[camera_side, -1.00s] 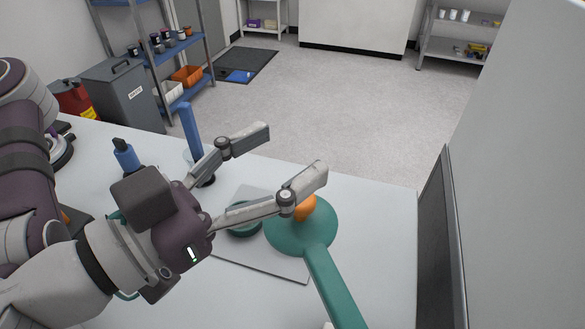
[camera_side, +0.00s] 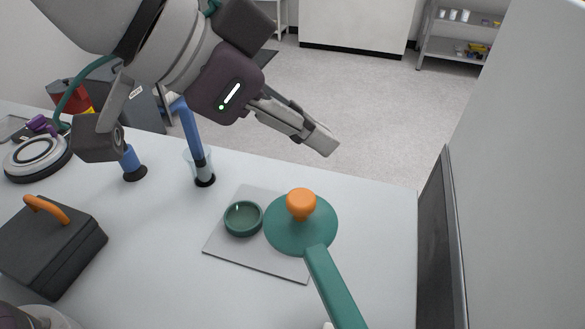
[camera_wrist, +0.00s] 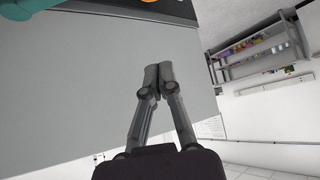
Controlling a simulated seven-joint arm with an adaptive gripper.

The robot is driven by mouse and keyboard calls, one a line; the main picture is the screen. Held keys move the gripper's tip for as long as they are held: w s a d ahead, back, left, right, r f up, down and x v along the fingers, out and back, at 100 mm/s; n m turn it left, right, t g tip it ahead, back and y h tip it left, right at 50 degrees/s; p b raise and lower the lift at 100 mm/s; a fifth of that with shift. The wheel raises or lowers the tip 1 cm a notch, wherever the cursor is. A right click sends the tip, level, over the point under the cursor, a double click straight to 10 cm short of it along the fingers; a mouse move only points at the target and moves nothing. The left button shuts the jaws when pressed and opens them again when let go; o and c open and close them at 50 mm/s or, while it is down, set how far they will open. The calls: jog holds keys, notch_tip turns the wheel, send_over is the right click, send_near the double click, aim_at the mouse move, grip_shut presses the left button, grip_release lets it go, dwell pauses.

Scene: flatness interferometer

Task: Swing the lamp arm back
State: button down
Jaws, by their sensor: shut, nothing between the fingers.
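The teal lamp arm (camera_side: 336,287) runs from the lower edge of the side view up to a round teal head (camera_side: 290,236) with an orange knob (camera_side: 301,204) on top. The head hangs over the right part of a grey plate (camera_side: 257,262), beside a small green round dish (camera_side: 243,218). My gripper (camera_side: 325,140) is above and behind the knob, clear of it. Its fingers are shut together and empty; the wrist view also shows the fingertips (camera_wrist: 158,72) meeting. Teal and orange pieces at the top of the wrist view are cut off.
A blue bent-handled tool (camera_side: 193,135) stands in a clear cup left of the plate. A black case (camera_side: 62,255) with an orange handle is at front left. A dark-framed panel (camera_side: 440,245) borders the table's right side. The table's back right is clear.

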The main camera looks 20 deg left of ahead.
jog(key=shift+a+r+n+y, duration=0.4)
jog(key=shift+a+r+n, duration=0.1)
jog(key=shift+a, duration=0.15)
jog(key=shift+a+f, duration=0.1)
jog(key=shift+w+d+f, duration=0.3)
jog(key=shift+f, duration=1)
jog(key=shift+w+d+f, duration=0.3)
jog(key=shift+w+f, duration=0.05)
jog(key=shift+f, duration=1)
jog(key=shift+w+d+f, duration=0.3)
jog(key=shift+f, duration=1)
